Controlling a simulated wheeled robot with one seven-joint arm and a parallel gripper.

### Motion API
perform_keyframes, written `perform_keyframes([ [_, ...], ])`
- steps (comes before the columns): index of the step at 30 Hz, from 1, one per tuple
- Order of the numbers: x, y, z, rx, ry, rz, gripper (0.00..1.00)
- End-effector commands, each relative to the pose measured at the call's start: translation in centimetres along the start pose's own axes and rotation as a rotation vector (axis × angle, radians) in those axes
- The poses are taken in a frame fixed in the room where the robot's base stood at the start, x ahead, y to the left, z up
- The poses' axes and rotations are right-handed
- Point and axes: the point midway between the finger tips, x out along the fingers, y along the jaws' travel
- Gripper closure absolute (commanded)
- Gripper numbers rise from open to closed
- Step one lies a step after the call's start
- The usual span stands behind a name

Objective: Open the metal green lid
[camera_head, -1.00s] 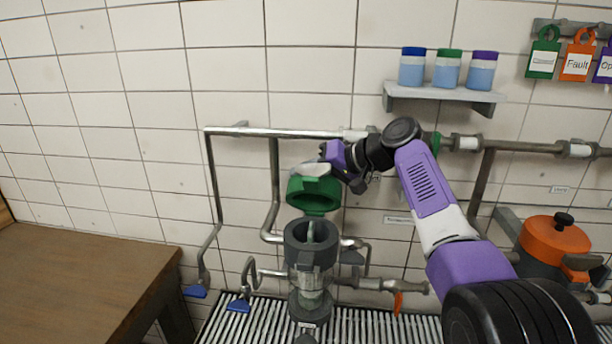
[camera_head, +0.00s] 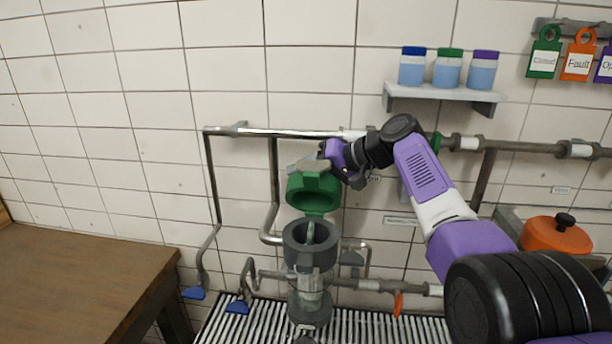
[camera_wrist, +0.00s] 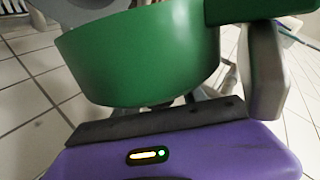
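The green lid (camera_head: 314,192) stands tilted up on its hinge above the grey collar (camera_head: 311,246) of a clear vessel (camera_head: 311,287), whose mouth is uncovered. My gripper (camera_head: 304,164) is at the lid's upper edge, its grey finger reaching left just above it. In the wrist view, the lid (camera_wrist: 145,55) fills the upper middle, close in front of my purple gripper body. One grey finger (camera_wrist: 266,75) shows right of the lid. The other finger is not clearly visible, so I cannot tell how wide the gripper is or whether it touches the lid.
Metal pipes (camera_head: 290,133) run along the tiled wall behind the vessel. A shelf (camera_head: 440,92) with three jars is above right. An orange-lidded pot (camera_head: 555,235) stands at the right. A wooden table (camera_head: 75,285) is at the left, and a slatted grate (camera_head: 250,322) lies below.

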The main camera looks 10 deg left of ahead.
Motion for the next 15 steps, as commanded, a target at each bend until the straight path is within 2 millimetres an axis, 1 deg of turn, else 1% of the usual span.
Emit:
perform_keyframes([
  [10,-0.11,0.06,0.02,0.001,-0.001,0.000,0.49],
  [15,-0.95,0.16,-0.02,-0.001,0.001,-0.001,0.49],
])
